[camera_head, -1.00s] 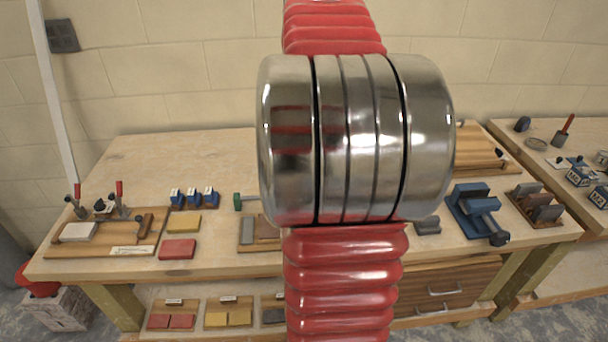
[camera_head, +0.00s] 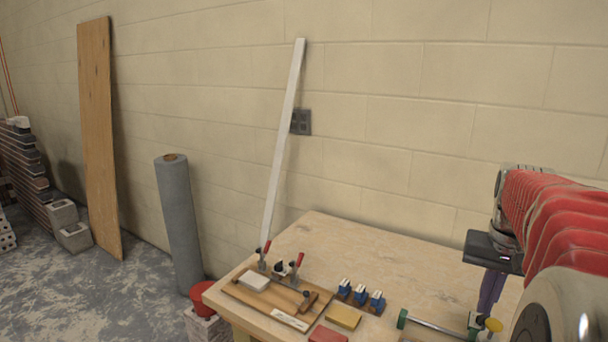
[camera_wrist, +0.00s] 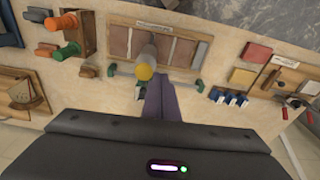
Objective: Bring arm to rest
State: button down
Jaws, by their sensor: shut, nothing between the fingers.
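My arm, red with a metal joint, comes in from the right edge in the head view. My gripper (camera_head: 489,292) hangs from it with purple fingers pointing down over the bench. In the wrist view my gripper (camera_wrist: 163,98) shows both fingers together, empty. A yellow-topped post (camera_wrist: 146,71) stands just beyond the fingertips; it also shows in the head view (camera_head: 494,324). A bar with green ends (camera_head: 435,327) lies beside it. I cannot tell whether the fingers touch either one.
The wooden bench (camera_head: 340,243) carries a clamp board (camera_head: 272,300), blue blocks (camera_head: 360,295) and yellow (camera_head: 343,316) and red blocks (camera_head: 328,335). A white strip (camera_head: 283,150) leans on the wall. A grey roll (camera_head: 180,225) and a plank (camera_head: 98,140) stand left of the bench.

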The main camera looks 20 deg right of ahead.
jog(key=s+a+f+n+t, duration=0.1)
jog(key=a+n, duration=0.3)
jog(key=a, duration=1.3)
jog(key=s+a+f+n+t, duration=0.2)
jog(key=a+n, duration=0.3)
jog(key=a, duration=1.1)
jog(key=shift+s+a+f+t+y, duration=0.3)
jog(key=shift+a+t+y, duration=0.1)
jog(key=shift+t, duration=0.5)
jog(key=shift+d, duration=0.15)
